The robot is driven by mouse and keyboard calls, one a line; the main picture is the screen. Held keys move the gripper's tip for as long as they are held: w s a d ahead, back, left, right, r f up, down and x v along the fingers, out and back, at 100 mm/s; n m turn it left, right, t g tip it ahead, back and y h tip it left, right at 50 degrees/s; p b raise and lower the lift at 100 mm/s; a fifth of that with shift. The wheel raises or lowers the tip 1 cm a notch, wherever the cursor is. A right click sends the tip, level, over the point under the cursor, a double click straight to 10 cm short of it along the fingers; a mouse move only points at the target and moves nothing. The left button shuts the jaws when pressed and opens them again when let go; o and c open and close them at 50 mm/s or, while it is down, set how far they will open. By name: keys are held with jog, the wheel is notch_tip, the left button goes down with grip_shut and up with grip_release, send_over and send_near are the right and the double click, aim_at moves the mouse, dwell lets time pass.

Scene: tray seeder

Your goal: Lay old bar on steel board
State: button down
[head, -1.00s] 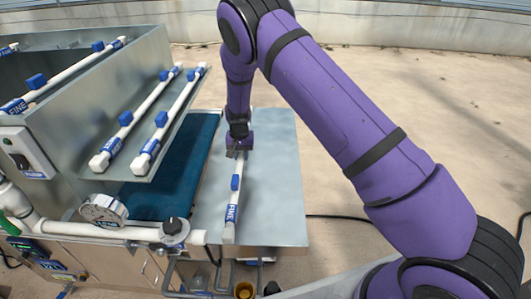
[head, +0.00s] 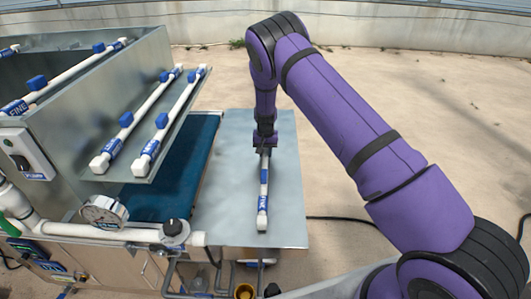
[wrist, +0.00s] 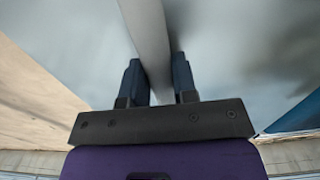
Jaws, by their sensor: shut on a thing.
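The old bar (head: 263,196) is white with a blue block and a blue FINE label near its near end. My gripper (head: 265,150) is shut on its far part, with the bar pointing toward the front. The bar is over the steel board (head: 288,195), a flat grey sheet; I cannot tell whether it touches it. In the wrist view the bar (wrist: 150,38) runs between the two dark fingers of my gripper (wrist: 158,80), above the grey board (wrist: 235,50).
Left of the board is a blue belt (head: 190,165). Two similar bars (head: 128,135) (head: 168,122) lie on a metal shelf, and another (head: 65,77) lies higher up. A gauge (head: 104,211) and a black knob (head: 173,227) stand at the front left. The board's right side is clear.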

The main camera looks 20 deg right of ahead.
jog(key=shift+f, duration=0.3)
jog(key=c, duration=0.9)
grip_release()
jog(key=shift+r, duration=0.1)
notch_tip(320, 180, up, 12)
jog(key=r, duration=0.1)
notch_tip(320, 180, up, 17)
jog(key=t+y, duration=0.1)
send_over(266, 150)
jog(key=s+d, duration=0.2)
jog(key=s, duration=0.5)
jog(key=s+d+r+n+t, duration=0.1)
jog(key=s+d+r, duration=0.1)
jog(key=s+r, duration=1.05)
jog(key=s+d+r+n+t, duration=0.1)
jog(key=s+r, duration=0.2)
jog(key=s, duration=1.1)
jog(key=s+d+r+n+t+h, duration=0.1)
jog(key=s+r+t, duration=0.1)
jog(key=s, duration=1.3)
jog(key=shift+s+d+r+n, duration=0.15)
jog(key=shift+d+r+n, duration=0.2)
jog(key=shift+r, duration=0.3)
